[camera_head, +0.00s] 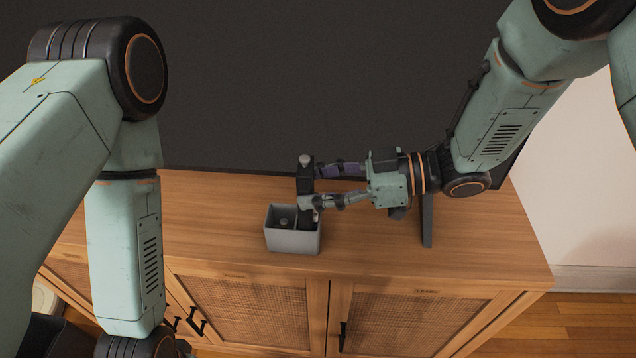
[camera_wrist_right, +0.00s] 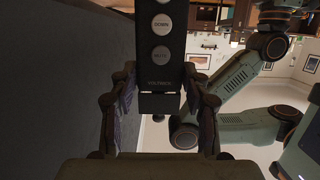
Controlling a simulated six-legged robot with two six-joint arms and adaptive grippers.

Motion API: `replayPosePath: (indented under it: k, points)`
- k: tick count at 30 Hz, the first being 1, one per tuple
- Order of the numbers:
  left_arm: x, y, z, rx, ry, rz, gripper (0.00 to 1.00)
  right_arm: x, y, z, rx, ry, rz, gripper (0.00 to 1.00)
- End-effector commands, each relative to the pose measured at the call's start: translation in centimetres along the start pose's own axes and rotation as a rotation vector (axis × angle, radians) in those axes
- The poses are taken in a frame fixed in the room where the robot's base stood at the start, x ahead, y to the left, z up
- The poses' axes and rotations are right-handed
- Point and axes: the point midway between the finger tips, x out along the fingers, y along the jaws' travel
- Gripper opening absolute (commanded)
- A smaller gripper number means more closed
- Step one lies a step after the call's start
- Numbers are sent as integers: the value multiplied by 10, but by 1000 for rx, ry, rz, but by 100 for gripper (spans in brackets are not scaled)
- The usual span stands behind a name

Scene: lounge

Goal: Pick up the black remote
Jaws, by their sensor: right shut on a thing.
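The black remote (camera_head: 306,181) stands upright between the fingers of my right gripper (camera_head: 312,188) in the head view. My right gripper is shut on it, above the right part of a grey divided box (camera_head: 292,242). I cannot tell whether the remote's lower end is still inside the box, since a finger covers it. In the right wrist view the remote (camera_wrist_right: 161,40) shows round pale buttons, with the fingers (camera_wrist_right: 160,88) on both sides of it. My left arm is at the left of the head view; its gripper is out of frame.
The box stands on a wooden cabinet (camera_head: 450,250) with woven door panels, near its front edge. A large dark screen (camera_head: 270,80) rises right behind, and its stand foot (camera_head: 427,220) is just right of the box. The cabinet top left of the box is clear.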

Motion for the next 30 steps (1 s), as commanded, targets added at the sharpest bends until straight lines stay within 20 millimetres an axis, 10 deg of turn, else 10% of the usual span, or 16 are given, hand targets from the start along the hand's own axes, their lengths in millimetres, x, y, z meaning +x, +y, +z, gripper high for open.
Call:
replayPosePath:
  k: [30]
  points:
    - [-29, 0, 0, 0, 0, 0, 39, -8, 0, -30, 0, 2, 0, 16]
